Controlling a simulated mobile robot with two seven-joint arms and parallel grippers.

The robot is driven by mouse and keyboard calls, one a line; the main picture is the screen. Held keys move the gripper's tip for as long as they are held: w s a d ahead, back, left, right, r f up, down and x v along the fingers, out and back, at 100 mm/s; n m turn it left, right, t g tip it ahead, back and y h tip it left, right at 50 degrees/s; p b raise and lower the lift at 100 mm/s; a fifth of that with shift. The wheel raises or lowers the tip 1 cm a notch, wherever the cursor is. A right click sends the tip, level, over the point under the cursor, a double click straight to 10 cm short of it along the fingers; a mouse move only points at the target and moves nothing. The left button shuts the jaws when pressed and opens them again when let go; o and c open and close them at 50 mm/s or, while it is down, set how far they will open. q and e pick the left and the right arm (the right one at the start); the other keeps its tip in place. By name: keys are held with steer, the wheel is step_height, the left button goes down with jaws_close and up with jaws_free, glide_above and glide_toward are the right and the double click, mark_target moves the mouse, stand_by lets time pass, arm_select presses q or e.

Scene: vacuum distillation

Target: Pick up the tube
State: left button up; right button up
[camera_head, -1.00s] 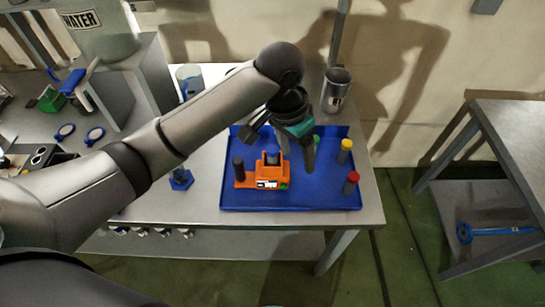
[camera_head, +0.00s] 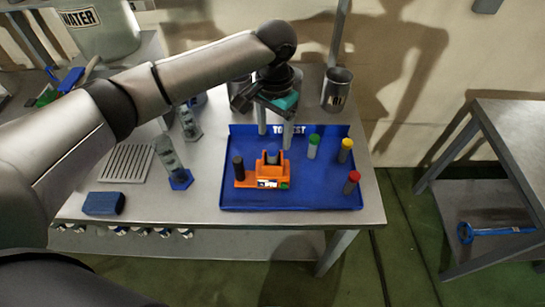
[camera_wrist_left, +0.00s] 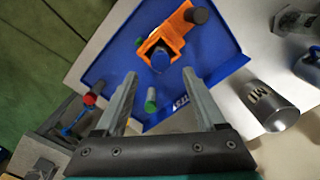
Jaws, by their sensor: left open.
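Three tubes stand on the blue tray (camera_head: 310,200): one with a green cap (camera_head: 313,147), one with a yellow cap (camera_head: 345,151) and one with a red cap (camera_head: 351,182). My left gripper (camera_head: 275,138) is open and empty, above the tray's back part, left of the green-capped tube. In the left wrist view, the green-capped tube (camera_wrist_left: 151,100) appears between the open fingers (camera_wrist_left: 159,75), apart from both. The red-capped tube (camera_wrist_left: 91,99) shows left of them. The yellow-capped tube is not clearly seen there. My right gripper is not in view.
An orange device (camera_head: 262,175) with dark and grey cylinders stands on the tray, close to the gripper. A metal cup (camera_head: 337,90) stands behind the tray. Glass cylinders with blue bases (camera_head: 180,179) stand to the left. A blue block (camera_head: 103,203) lies at front left.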

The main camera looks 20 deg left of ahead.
mark_target(272, 148)
arm_select(q)
steer(key=f, duration=0.6)
steer(key=shift+s+a+f, duration=0.15)
steer(key=shift+s+f, duration=0.05)
steer(key=shift+f, duration=0.05)
jaws_close()
stand_by(0.4)
